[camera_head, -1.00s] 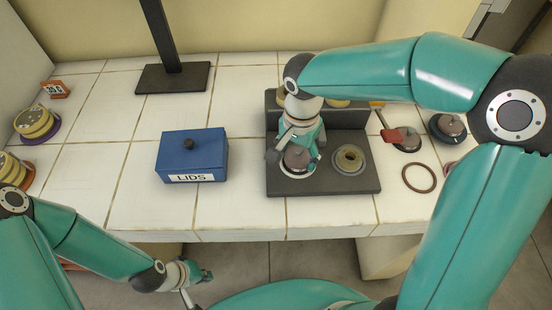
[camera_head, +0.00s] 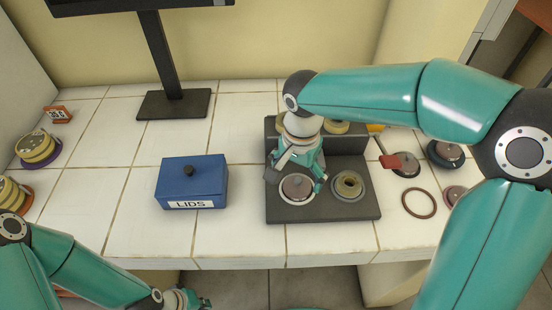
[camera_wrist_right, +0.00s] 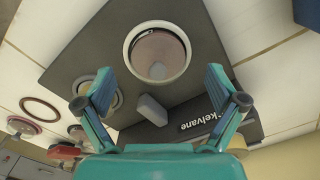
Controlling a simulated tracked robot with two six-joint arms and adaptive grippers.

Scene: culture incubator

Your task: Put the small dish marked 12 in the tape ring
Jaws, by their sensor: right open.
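A reddish-brown ring (camera_head: 419,204), which looks like the tape ring, lies flat and empty on the right of the table; it also shows in the wrist view (camera_wrist_right: 42,109). Small dark dishes with pinkish tops (camera_head: 446,153) (camera_head: 455,194) (camera_head: 406,166) sit around it. No number 12 is readable on any. My right gripper (camera_head: 297,180) is over the dark stand's left seat, open. In the wrist view its fingers (camera_wrist_right: 160,90) are apart, with a pinkish-topped round item (camera_wrist_right: 158,48) in a pale-rimmed seat beyond them. My left gripper (camera_head: 190,301) is at the bottom edge, partly cut off.
A black monitor stand (camera_head: 172,103) is behind. Yellowish dish stacks (camera_head: 38,147) sit far left. The table between is clear.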

